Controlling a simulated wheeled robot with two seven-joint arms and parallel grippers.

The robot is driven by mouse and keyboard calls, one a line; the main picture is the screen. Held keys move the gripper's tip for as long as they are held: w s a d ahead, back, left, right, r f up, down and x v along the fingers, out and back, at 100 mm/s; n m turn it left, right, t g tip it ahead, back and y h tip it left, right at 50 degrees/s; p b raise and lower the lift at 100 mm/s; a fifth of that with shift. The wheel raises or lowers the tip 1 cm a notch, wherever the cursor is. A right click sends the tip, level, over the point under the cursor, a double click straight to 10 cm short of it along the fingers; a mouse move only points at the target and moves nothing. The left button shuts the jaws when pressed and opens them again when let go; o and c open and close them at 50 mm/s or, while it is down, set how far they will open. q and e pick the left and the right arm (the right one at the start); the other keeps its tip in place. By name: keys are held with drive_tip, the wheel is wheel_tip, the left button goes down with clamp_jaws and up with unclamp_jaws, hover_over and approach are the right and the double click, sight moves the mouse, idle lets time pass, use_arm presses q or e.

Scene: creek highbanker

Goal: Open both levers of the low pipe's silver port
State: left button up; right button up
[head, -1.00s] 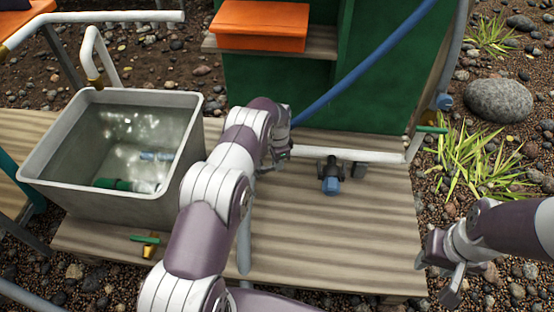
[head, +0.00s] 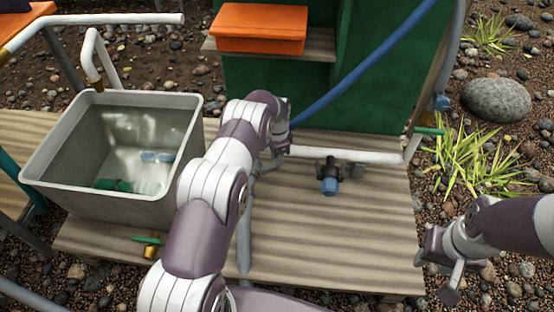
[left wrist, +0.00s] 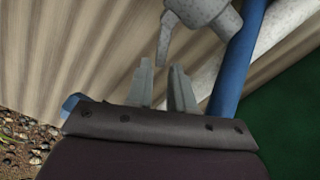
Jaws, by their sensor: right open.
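The low white pipe (head: 360,156) runs along the back of the wooden deck. In the left wrist view, a silver port (left wrist: 202,12) sits at the end of the pipe (left wrist: 285,25), with a grey lever (left wrist: 165,42) hanging from it. The second lever cannot be made out clearly. In the head view my left arm and gripper (head: 277,135) largely hide the port. My right gripper (head: 436,274) is open and empty, off the deck's right side.
A dark fitting with a blue cap (head: 329,185) hangs on the pipe, right of my left gripper. A blue hose (head: 365,65) slants down in front of the green box (head: 260,95). A grey water tub (head: 60,195) stands left of my arm. The deck's front right is clear.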

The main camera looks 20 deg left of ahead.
use_arm(q)
wheel_tip(320, 180, up, 10)
drive_tip(key=p, duration=0.3)
drive_tip(key=shift+f, duration=0.2)
use_arm(e)
wheel_tip(320, 180, up, 4)
drive_tip(key=shift+r, duration=0.1)
